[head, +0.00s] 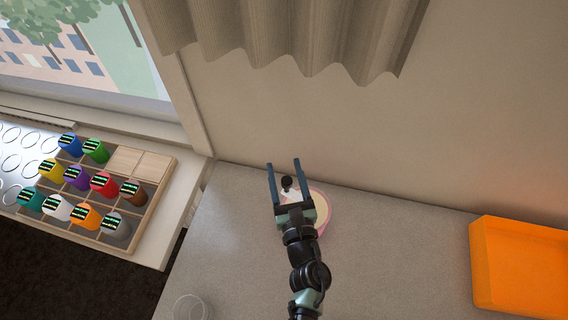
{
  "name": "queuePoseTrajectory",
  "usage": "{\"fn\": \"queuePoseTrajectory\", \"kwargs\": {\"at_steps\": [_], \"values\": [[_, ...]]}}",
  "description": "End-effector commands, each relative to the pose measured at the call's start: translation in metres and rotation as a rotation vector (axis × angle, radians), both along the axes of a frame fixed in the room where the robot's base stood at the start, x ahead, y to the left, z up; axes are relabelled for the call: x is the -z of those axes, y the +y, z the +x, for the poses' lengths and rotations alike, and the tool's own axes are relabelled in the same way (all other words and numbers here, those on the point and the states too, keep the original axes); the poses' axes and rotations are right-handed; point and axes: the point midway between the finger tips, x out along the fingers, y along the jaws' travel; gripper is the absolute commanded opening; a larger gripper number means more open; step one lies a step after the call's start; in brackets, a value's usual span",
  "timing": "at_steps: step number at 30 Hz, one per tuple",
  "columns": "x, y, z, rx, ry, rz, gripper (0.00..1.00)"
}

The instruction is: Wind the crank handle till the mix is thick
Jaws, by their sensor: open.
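My gripper (283,168) is open, with its two fingers pointing toward the wall above a pink-rimmed bowl (326,207). The bowl stands on the grey counter and holds a pale mix (320,204). A small dark knob (287,182), which looks like the crank handle's top, shows between the fingers, with a whitish part below it. I cannot tell whether either finger touches it. My gripper and wrist hide the left and near parts of the bowl and most of the crank.
An orange tray (517,268) stands on the counter (400,250) at the right. A clear glass (191,307) is at the near left. A wooden rack (150,165) of coloured cups is on the window ledge at left. A curtain (300,35) hangs above. The counter between bowl and tray is clear.

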Motion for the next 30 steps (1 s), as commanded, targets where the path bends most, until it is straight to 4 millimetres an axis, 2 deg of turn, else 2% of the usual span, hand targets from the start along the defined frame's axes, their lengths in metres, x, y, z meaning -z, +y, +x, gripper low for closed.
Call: {"fn": "queuePoseTrajectory", "kwargs": {"at_steps": [5, 13, 14, 23, 24, 30], "values": [[0.0001, 0.0022, 0.0099, 0.0, 0.001, -0.001, 0.61], [0.0002, 0.0026, 0.0107, 0.0, 0.001, -0.001, 0.61], [0.0002, 0.0026, 0.0107, 0.0, 0.001, -0.001, 0.58], [0.0002, 0.0027, 0.0104, 0.0, 0.001, -0.001, 0.04], [0.0002, 0.0027, 0.0104, 0.0, 0.001, -0.001, 0.0], [0.0005, 0.0027, 0.0104, 0.001, 0.001, -0.001, 0.0]]}}
